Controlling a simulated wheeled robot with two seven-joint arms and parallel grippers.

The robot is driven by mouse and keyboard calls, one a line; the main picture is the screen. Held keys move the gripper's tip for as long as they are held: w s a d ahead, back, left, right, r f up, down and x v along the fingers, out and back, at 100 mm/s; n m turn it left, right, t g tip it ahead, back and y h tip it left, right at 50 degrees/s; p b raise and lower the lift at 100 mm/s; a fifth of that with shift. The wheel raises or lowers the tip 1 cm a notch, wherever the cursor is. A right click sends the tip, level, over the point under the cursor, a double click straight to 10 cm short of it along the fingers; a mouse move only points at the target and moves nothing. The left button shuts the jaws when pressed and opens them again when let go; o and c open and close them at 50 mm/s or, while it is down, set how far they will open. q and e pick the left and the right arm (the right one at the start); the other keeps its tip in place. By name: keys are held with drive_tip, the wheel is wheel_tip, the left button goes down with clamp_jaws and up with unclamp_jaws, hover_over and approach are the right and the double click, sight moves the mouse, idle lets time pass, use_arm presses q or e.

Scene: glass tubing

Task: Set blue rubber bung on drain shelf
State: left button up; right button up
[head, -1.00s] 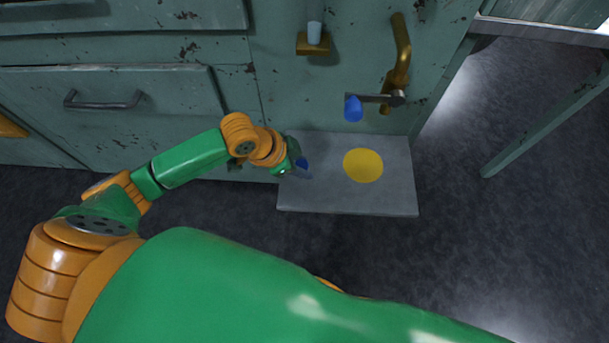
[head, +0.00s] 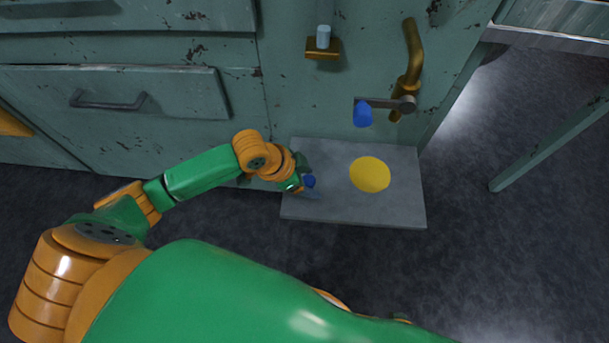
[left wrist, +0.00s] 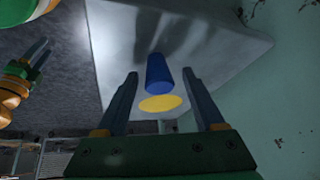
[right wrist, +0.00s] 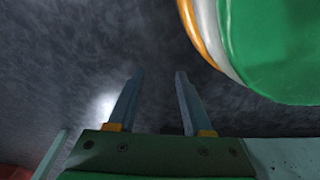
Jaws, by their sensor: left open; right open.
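The blue bung (head: 309,181) is at the left part of the grey drain shelf (head: 338,212). My left gripper (head: 304,186) is around it. In the left wrist view the bung (left wrist: 158,73) is between the open fingers (left wrist: 160,75) of my left gripper, with a gap on each side. Whether its base touches the shelf is hard to tell. A yellow disc (head: 370,174) lies on the shelf, to the right of the bung in the head view. My right gripper (right wrist: 157,75) is open and empty, with dark floor beyond it.
A brass tap (head: 412,62) with a lever and a blue piece (head: 363,114) is on the green cabinet front (head: 285,85). A pale cylinder (head: 323,37) stands on a brass bracket (head: 322,54). The shelf's right side is clear.

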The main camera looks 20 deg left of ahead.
use_arm(q)
drive_tip(key=p+v, duration=0.5)
drive_tip(key=v, duration=0.7)
use_arm(e)
drive_tip(key=s+d+r, duration=0.1)
drive_tip(key=s+d, duration=0.3)
drive_tip(key=shift+s+h, duration=0.3)
drive_tip(key=shift+s, duration=0.1)
